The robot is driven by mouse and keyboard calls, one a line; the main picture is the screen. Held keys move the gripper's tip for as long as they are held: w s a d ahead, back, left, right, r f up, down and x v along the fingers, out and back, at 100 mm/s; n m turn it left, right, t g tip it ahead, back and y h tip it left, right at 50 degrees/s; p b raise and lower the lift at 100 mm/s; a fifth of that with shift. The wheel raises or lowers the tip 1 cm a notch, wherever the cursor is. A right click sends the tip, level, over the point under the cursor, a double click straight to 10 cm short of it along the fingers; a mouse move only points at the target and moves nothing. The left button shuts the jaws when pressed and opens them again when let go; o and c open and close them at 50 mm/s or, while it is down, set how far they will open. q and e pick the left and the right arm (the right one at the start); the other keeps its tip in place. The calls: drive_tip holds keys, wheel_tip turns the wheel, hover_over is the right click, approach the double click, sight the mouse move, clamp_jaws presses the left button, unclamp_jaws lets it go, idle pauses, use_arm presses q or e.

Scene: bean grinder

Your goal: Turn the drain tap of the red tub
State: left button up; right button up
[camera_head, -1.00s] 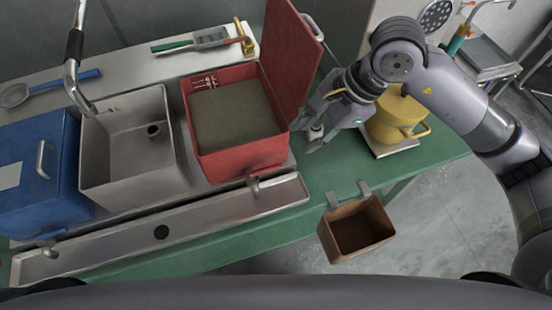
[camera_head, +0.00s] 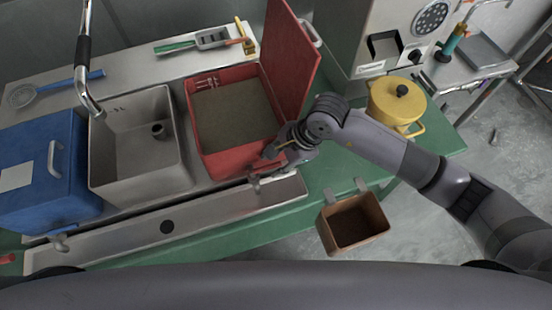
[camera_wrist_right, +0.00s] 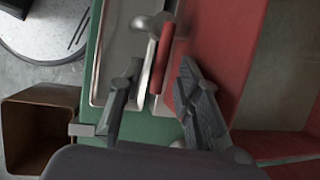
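The red tub (camera_head: 222,165) stands with its lid (camera_head: 290,50) raised and murky liquid inside. Its drain tap (camera_head: 256,184) is at the front lower right, over the metal trough. My right gripper (camera_head: 265,168) is at that front corner, just above the tap, and partly hides it. In the right wrist view the tap's red handle (camera_wrist_right: 163,58) and metal body lie between the two fingers of my right gripper (camera_wrist_right: 160,80). The fingers are apart, with gaps visible on both sides of the handle. My left gripper is out of view.
A grey sink (camera_head: 140,190) and blue box (camera_head: 50,190) stand left of the tub. The metal trough (camera_head: 200,217) runs along the front. A brown bin (camera_head: 327,230) hangs at the green table's edge. A yellow pot (camera_head: 390,112) stands behind my right arm.

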clamp_jaws()
idle(0.3)
idle(0.6)
